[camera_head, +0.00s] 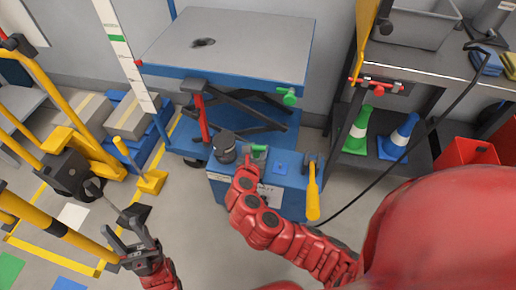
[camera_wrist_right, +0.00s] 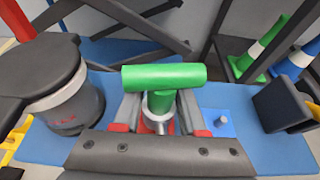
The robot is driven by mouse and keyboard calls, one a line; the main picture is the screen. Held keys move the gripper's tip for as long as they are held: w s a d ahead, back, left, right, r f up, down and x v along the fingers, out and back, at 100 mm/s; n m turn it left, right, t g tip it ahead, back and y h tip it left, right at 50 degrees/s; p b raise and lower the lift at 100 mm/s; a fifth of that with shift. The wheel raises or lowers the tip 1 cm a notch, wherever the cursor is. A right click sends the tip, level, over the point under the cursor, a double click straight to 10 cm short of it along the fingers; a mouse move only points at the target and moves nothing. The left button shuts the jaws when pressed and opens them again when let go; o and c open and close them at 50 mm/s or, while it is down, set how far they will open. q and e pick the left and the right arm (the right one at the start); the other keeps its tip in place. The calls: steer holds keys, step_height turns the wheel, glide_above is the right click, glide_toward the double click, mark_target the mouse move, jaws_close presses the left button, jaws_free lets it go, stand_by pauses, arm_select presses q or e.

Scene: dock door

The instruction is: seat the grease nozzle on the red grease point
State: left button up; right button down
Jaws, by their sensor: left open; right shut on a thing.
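A green T-shaped piece, which I take for the grease nozzle (camera_wrist_right: 163,77), stands upright between the fingers of my right gripper (camera_wrist_right: 160,115). Its stem sits within a silver and red collar (camera_wrist_right: 153,127); the fingers hide most of it. In the head view, the nozzle (camera_head: 259,150) shows beside my right gripper (camera_head: 248,163), over the blue cart. My left gripper (camera_head: 126,224) is open and empty at lower left.
The blue cart (camera_head: 229,188) carries a dark-lidded grey canister (camera_head: 225,150), a blue pad (camera_head: 281,168) and a yellow-handled tool (camera_head: 313,192). The grey lift table (camera_head: 235,45) stands behind. A shelf with cones is at right, yellow frames at left. A black cable crosses at right.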

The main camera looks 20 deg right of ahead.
steer(key=shift+f, duration=0.55)
steer(key=c, duration=0.8)
jaws_free()
steer(key=shift+o, duration=0.2)
steer(key=shift+v, duration=1.2)
steer(key=shift+p+v, duration=0.7)
steer(key=shift+v, duration=2.25)
steer(key=p+v, duration=0.1)
steer(key=v, duration=0.1)
steer(key=shift+s+a+r+p, duration=0.15)
steer(key=shift+s+a+p, duration=0.05)
steer(key=shift+s+p, duration=0.1)
